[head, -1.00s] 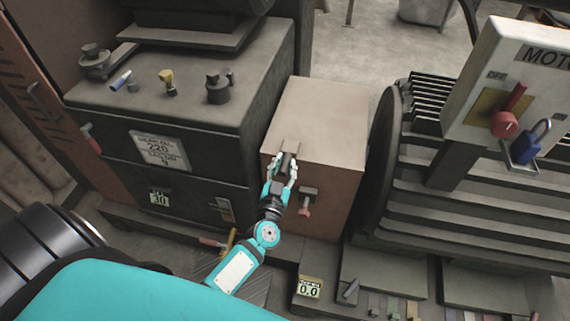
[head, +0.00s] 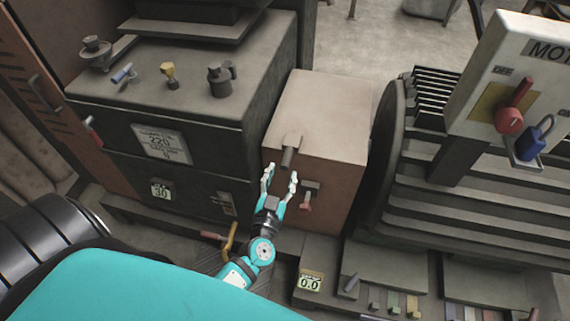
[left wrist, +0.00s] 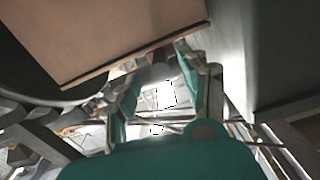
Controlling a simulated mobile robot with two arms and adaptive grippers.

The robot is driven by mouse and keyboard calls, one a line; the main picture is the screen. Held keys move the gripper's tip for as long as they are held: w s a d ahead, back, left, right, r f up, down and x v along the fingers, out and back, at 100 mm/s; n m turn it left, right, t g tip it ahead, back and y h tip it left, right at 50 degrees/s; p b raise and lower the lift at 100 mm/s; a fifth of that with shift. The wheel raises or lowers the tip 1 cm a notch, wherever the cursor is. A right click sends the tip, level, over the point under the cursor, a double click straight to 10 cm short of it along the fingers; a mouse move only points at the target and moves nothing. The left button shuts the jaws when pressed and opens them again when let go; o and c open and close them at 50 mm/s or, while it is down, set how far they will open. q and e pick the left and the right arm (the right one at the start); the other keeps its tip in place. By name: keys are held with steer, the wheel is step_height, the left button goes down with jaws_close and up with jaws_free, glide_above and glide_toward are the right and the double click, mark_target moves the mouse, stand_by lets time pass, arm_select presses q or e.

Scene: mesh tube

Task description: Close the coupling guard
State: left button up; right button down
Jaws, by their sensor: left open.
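The coupling guard (head: 325,108) is a tan box between the dark gear housing and the finned motor, with its top lying flat over its reddish front. I see no gap along the top edge. A grey handle (head: 288,157) sticks out at the front of that edge. A latch with a red grip (head: 306,206) sits on the front face. My left gripper (head: 281,173) is open and empty, just in front of and below the handle, apart from it. The left wrist view shows the open fingers (left wrist: 160,78) and the guard (left wrist: 110,35) at upper left. My right gripper is not in view.
The gear housing (head: 228,128) stands close on the left, with knobs on top. The finned motor (head: 460,205) is on the right, below a switch box (head: 505,75) with a red switch and blue padlock.

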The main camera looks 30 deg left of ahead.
arm_select(q)
steer(key=v, duration=0.6)
steer(key=shift+s, duration=0.35)
steer(key=shift+d, duration=0.15)
steer(key=s+d+f+m+g+h+p, duration=0.1)
steer(key=s+d+f+g+h, duration=0.2)
steer(key=f, duration=0.6)
steer(key=s+d+f+m+g+h+p, duration=0.1)
steer(key=s+f+m+g, duration=0.1)
steer(key=s+f, duration=0.45)
steer(key=s+d+f+m+g+h+p, duration=0.1)
steer(key=s+d+f+g+h, duration=0.15)
steer(key=f, duration=0.85)
steer(key=s+a+f+g, duration=0.2)
steer(key=s+f+g, duration=0.1)
steer(key=s, duration=0.4)
steer(key=s+a+f+g+y+p, duration=0.1)
steer(key=s+a+f+g, duration=0.1)
steer(key=s, duration=0.5)
steer(key=s+a+f+g+y+p, duration=0.1)
steer(key=s+a+f+g, duration=0.2)
steer(key=s, duration=0.4)
step_height(320, 180, down, 3)
steer(key=shift+r+g, duration=0.1)
steer(key=shift+g, duration=0.35)
